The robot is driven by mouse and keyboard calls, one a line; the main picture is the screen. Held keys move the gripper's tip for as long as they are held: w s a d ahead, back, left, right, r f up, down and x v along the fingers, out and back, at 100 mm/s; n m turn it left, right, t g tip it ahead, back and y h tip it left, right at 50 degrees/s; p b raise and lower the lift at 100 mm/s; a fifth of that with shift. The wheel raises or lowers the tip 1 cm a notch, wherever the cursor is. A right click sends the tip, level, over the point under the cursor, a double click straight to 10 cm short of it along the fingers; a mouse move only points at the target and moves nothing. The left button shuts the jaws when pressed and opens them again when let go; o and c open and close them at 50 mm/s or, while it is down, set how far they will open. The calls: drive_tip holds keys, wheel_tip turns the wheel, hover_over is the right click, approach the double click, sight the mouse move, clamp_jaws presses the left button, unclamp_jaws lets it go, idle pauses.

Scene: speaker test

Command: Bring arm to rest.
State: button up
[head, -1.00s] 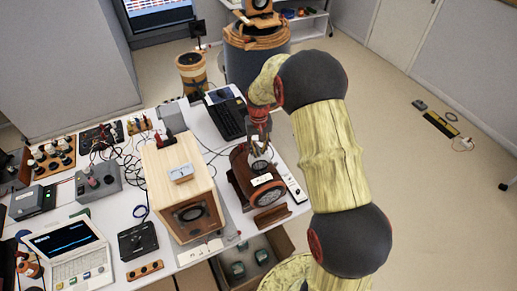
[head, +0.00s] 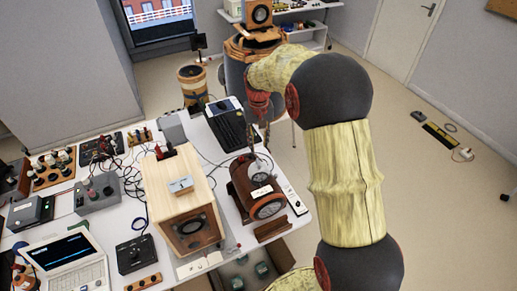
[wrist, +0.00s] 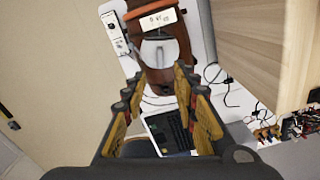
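My gripper (head: 263,132) hangs fingers down at the end of my arm, above the rear part of the right side of the table (head: 208,148). In the wrist view my gripper (wrist: 158,88) has its fingers spread apart with nothing between them. A brown round-topped wooden device (head: 240,187) with a white label and a round front stands on the table just below and in front of the gripper. It also shows beyond the fingertips in the wrist view (wrist: 155,75). The gripper looks clear of it.
A light wooden speaker box (head: 160,205) stands left of the brown device. Open floor (head: 440,200) lies to the right.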

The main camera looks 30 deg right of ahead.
drive_tip(key=shift+r, duration=0.2)
idle(0.4)
drive_tip(key=s+a+n+t+b, duration=0.1)
drive_tip(key=s+a+b, duration=0.3)
drive_tip(key=s, duration=0.6)
drive_tip(key=s+a+n+t+b, duration=0.1)
drive_tip(key=s+a+t+b, duration=0.1)
drive_tip(key=s+a+b, duration=0.2)
drive_tip(key=s+a+n+t+b, duration=0.1)
drive_tip(key=s+b, duration=0.7)
drive_tip(key=s, duration=0.8)
drive_tip(key=a+t, duration=0.1)
drive_tip(key=a, duration=0.1)
drive_tip(key=shift+a+r+t+b, duration=0.2)
drive_tip(key=shift+a+t+b, duration=0.1)
drive_tip(key=shift+a+b, duration=0.1)
